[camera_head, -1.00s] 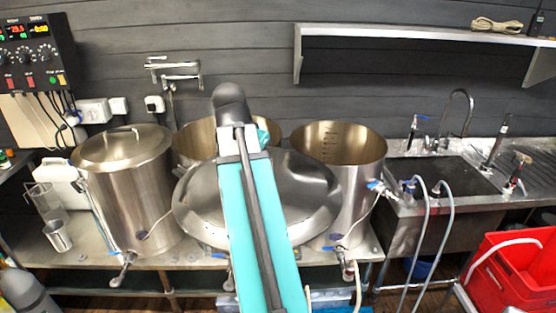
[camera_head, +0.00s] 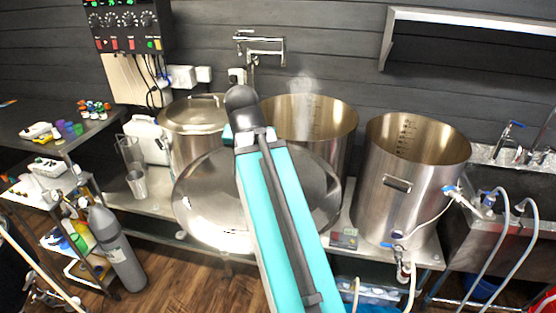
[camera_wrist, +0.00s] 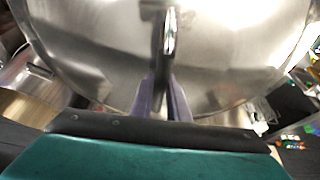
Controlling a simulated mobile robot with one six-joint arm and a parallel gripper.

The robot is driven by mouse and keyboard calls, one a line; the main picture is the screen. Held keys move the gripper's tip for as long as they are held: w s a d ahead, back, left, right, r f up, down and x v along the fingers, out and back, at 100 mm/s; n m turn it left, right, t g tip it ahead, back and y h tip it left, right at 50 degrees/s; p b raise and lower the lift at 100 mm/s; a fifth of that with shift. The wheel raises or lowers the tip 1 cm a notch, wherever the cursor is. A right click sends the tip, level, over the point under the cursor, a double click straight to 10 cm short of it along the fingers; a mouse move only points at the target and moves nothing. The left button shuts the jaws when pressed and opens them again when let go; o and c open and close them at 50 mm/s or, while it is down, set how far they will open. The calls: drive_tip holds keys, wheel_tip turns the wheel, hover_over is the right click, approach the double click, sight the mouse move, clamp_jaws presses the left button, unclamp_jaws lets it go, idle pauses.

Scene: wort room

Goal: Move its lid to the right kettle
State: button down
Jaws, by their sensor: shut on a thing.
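My gripper (camera_wrist: 164,88) is shut on the handle of a large round steel lid (camera_head: 207,205). The lid also fills much of the wrist view (camera_wrist: 90,55). It is held in the air, tilted, in front of the left and middle kettles. In the head view my arm hides the fingers and part of the lid. The right kettle (camera_head: 415,195) stands on the bench with its top open and no lid on it. The middle kettle (camera_head: 338,125) is open too, with faint steam above it. The left kettle (camera_head: 190,150) has a lid on.
A wall shelf (camera_head: 470,30) hangs above the right kettle, and hoses and a sink (camera_head: 505,215) stand to its right. A tap (camera_head: 260,45) is on the back wall. A grey gas cylinder (camera_head: 118,250) stands at left. Wooden floor (camera_head: 180,280) shows in front.

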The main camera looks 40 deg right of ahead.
sight(176, 187)
drive_tip(key=w+a+f+n, duration=0.1)
drive_tip(key=w+a+n, duration=0.1)
drive_tip(key=a, duration=0.3)
drive_tip(key=w+a+f+n+t+y, duration=0.1)
drive_tip(key=w+a+n, duration=0.1)
drive_tip(key=w+a, duration=0.3)
drive_tip(key=w+a+f+n+y, duration=0.1)
drive_tip(key=w+a+f+n, duration=0.1)
drive_tip(key=a, duration=0.4)
drive_tip(key=shift+w+a+n+b, duration=0.3)
drive_tip(key=shift+w+n+b, duration=0.15)
drive_tip(key=shift+w, duration=0.4)
drive_tip(key=shift+n+t+y, duration=0.3)
drive_tip(key=shift+n+y, duration=0.2)
drive_tip(key=shift+n, duration=0.35)
drive_tip(key=a+f, duration=0.1)
drive_tip(key=w+a+f+b, duration=0.2)
drive_tip(key=a, duration=0.1)
wheel_tip(176, 187, down, 7)
drive_tip(key=a+b, duration=0.1)
drive_tip(key=b, duration=0.5)
drive_tip(key=shift+w+r+n, duration=0.15)
drive_tip(key=shift+w+n, duration=0.15)
drive_tip(key=shift+w, duration=0.1)
drive_tip(key=shift+s+a, duration=0.1)
drive_tip(key=shift+s, duration=0.05)
